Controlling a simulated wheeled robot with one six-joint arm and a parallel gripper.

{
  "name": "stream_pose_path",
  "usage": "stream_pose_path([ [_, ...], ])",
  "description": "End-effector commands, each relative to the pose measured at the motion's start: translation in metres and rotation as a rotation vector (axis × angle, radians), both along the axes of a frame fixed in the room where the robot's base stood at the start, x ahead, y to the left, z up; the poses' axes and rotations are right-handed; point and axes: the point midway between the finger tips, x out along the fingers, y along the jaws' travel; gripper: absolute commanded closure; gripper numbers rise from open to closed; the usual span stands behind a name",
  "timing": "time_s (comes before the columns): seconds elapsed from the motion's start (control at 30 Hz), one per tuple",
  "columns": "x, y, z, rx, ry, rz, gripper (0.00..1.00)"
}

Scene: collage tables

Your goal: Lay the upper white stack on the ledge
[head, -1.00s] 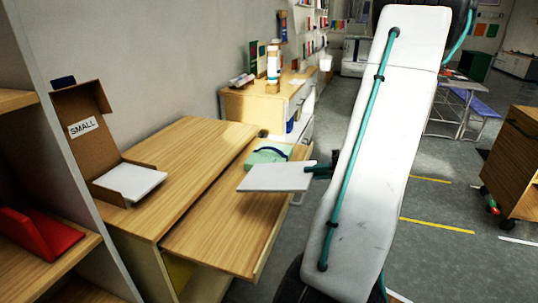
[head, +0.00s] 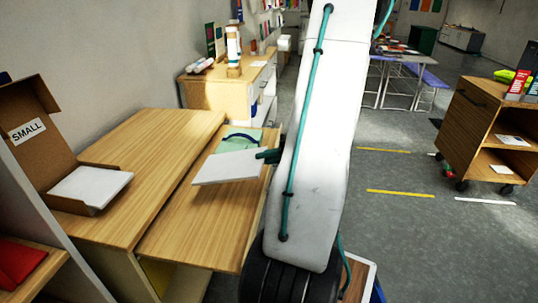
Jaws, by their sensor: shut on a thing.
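My gripper (head: 268,156) is shut on the right edge of a flat white stack (head: 225,168). It holds the stack roughly level over the far half of the lower wooden ledge (head: 185,228). Whether the stack touches the ledge or hovers just above it is hard to tell. Another white stack (head: 92,186) lies in an open cardboard box (head: 32,120) marked SMALL, on the higher wooden top at left. My white arm link hides the area right of the gripper.
A mint-green item (head: 240,139) with a dark blue band lies at the ledge's far end, just behind the held stack. The near part of the ledge is bare. The higher wooden top (head: 150,145) is clear beside the box. A wooden cart (head: 490,125) stands at right.

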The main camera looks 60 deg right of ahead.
Motion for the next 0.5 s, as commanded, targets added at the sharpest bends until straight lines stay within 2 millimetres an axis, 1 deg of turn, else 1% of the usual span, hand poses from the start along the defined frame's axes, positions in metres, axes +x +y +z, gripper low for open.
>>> stream_pose_path([
  [0.5, 0.019, 0.007, -0.024, 0.001, -0.001, 0.002, 1.00],
])
